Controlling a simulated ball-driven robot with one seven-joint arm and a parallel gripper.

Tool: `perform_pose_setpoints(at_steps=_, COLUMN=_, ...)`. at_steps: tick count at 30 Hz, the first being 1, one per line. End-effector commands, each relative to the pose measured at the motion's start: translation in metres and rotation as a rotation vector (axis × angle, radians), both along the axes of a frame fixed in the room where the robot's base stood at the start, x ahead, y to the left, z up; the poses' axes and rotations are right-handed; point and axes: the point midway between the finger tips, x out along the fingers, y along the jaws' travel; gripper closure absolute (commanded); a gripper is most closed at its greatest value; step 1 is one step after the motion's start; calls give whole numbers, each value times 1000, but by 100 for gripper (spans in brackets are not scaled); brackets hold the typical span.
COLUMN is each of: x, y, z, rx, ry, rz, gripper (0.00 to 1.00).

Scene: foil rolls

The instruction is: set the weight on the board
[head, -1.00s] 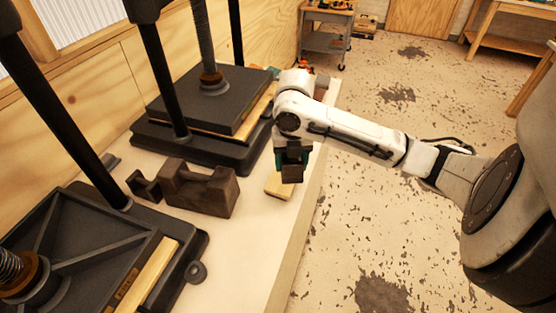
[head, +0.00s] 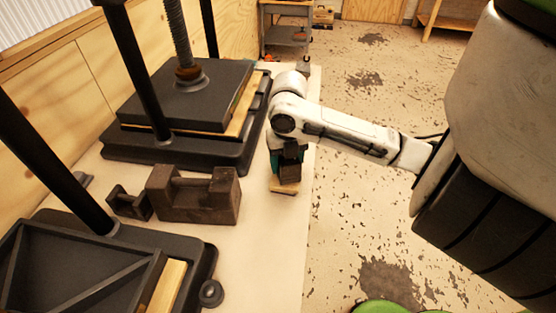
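My gripper (head: 286,158), with teal fingers, points down over the right part of the bench. It is shut on a small dark block, the weight (head: 290,173). The weight is right above a small pale wooden board (head: 285,189) lying on the bench near its right edge. The weight hides part of the board; I cannot tell whether the two touch. The fingers and wrist partly hide the weight's upper part.
A large dark brown iron weight (head: 195,197) and a smaller one (head: 130,203) stand on the bench (head: 250,255), left of my gripper. A black press (head: 185,105) stands behind, another (head: 85,270) at front left. Bare bench lies in front of the board.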

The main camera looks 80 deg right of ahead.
Motion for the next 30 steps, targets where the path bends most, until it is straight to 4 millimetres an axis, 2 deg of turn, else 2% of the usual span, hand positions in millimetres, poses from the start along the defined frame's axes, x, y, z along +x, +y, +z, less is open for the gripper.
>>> perform_pose_setpoints(at_steps=3, x=-7, y=-2, z=-8, rx=-4, ry=-2, rz=0, gripper=100)
perform_pose_setpoints(at_steps=18, x=-8, y=-2, z=-11, rx=-4, ry=-2, rz=0, gripper=100)
perform_pose_setpoints(at_steps=19, x=-8, y=-1, z=-12, rx=0, ry=1, rz=1, gripper=38)
perform_pose_setpoints(at_steps=26, x=-8, y=-1, z=-11, rx=0, ry=0, rz=1, gripper=16)
perform_pose_setpoints(at_steps=30, x=-8, y=-1, z=-11, rx=0, ry=0, rz=1, gripper=15)
